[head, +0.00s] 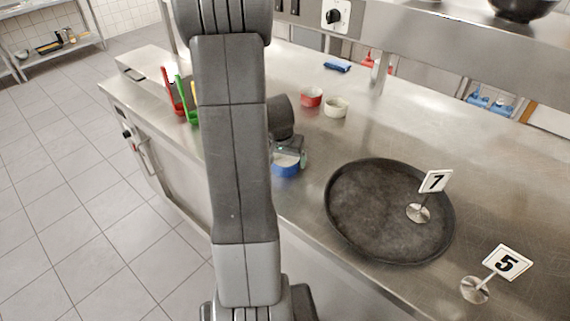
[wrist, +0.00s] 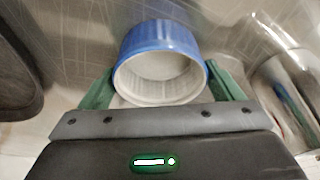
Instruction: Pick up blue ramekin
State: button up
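The blue ramekin (head: 286,168), blue outside and white inside, is at the front part of the steel counter, left of the black tray. In the wrist view the ramekin (wrist: 160,42) sits between the green fingers of my gripper (wrist: 160,82), its open mouth facing the camera. Both fingers appear to touch its sides, so my gripper is shut on it. In the head view my gripper (head: 289,150) is right at the ramekin, partly hidden by my arm. I cannot tell whether the ramekin touches the counter.
A round black tray (head: 355,225) holds a number 7 stand (head: 436,182); a number 5 stand (head: 508,263) is to its right. A red ramekin (head: 311,97) and a cream ramekin (head: 335,107) stand behind. Red and green upright items (head: 183,95) are left of my arm.

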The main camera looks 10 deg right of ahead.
jog(key=c, duration=0.7)
jog(key=shift+o, duration=0.2)
jog(key=shift+r, duration=0.1)
